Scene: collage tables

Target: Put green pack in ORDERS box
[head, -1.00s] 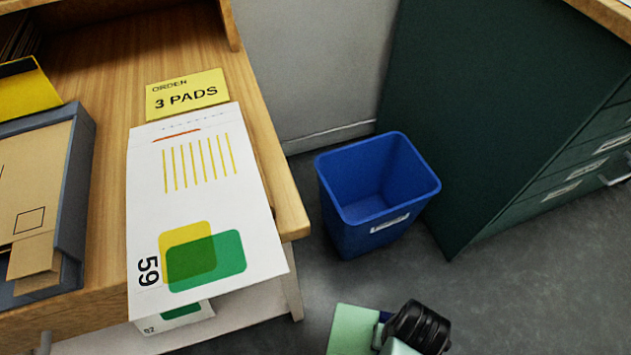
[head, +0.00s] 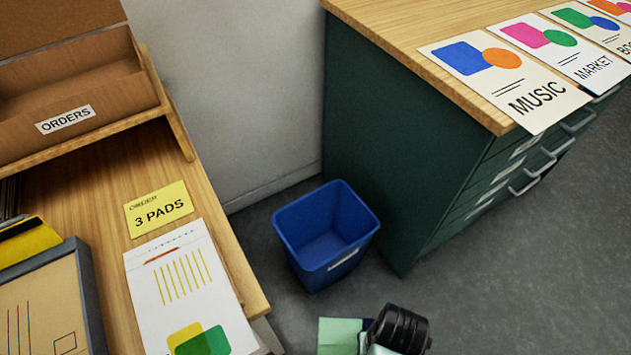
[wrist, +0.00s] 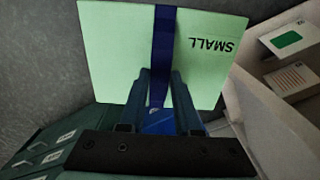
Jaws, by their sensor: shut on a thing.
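The green pack (wrist: 110,45) is a flat light-green stack with a dark blue band around it and the word SMALL. In the wrist view my gripper (wrist: 160,85) is shut on it at the band. In the head view the pack (head: 338,335) shows at the bottom edge, partly hidden by my dark wrist, over the floor in front of the blue bin. The ORDERS box (head: 66,120) is an open brown cardboard box with a white label, on a raised wooden shelf at the upper left. The pack is well apart from it.
A wooden desk (head: 90,200) on the left holds a yellow "3 PADS" card (head: 158,209), a printed white sheet (head: 180,285) and a grey tray (head: 85,265). A blue bin (head: 325,235) stands beside a green cabinet (head: 385,150) topped with posters (head: 505,70).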

